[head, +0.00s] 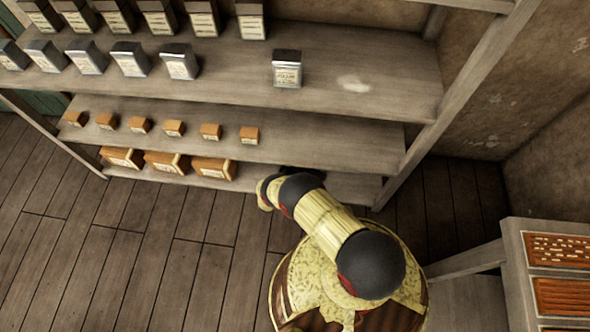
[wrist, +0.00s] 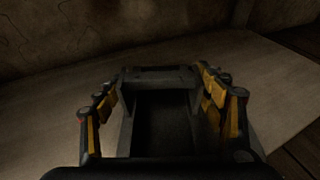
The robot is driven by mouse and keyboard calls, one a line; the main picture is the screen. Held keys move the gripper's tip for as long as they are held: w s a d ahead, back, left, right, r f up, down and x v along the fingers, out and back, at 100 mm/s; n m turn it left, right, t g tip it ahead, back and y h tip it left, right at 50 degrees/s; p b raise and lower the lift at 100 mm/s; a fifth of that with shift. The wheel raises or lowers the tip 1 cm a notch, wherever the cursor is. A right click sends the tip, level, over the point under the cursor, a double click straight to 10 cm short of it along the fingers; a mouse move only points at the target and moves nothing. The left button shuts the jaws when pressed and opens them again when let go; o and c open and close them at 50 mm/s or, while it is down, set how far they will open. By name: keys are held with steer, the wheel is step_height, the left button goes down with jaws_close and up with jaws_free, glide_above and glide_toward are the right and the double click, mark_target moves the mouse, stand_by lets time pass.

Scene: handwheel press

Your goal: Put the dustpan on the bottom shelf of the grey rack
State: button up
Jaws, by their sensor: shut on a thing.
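My gripper (wrist: 160,84) is in the wrist view, with a yellow-and-black finger on each side, shut on a dark grey dustpan (wrist: 165,122). The dustpan lies between the fingers, its raised side walls and back edge showing. Pale boards of the bottom shelf spread around and under it; I cannot tell whether it touches them. In the head view my arm reaches in at the bottom shelf (head: 351,188) of the grey rack (head: 350,147), right of the crates. There the gripper and dustpan are mostly hidden by my arm and the shelf above.
Several orange-brown crates (head: 213,168) stand on the left of the bottom shelf. Small boxes (head: 249,135) line the shelf above, and tins (head: 287,68) stand higher up. A rack post (head: 420,150) bounds the right end. A tray unit (head: 545,265) stands at the lower right.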

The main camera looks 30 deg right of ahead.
steer(key=shift+f, duration=0.15)
steer(key=o, duration=2.1)
steer(key=v, duration=1.2)
steer(key=shift+f, duration=0.1)
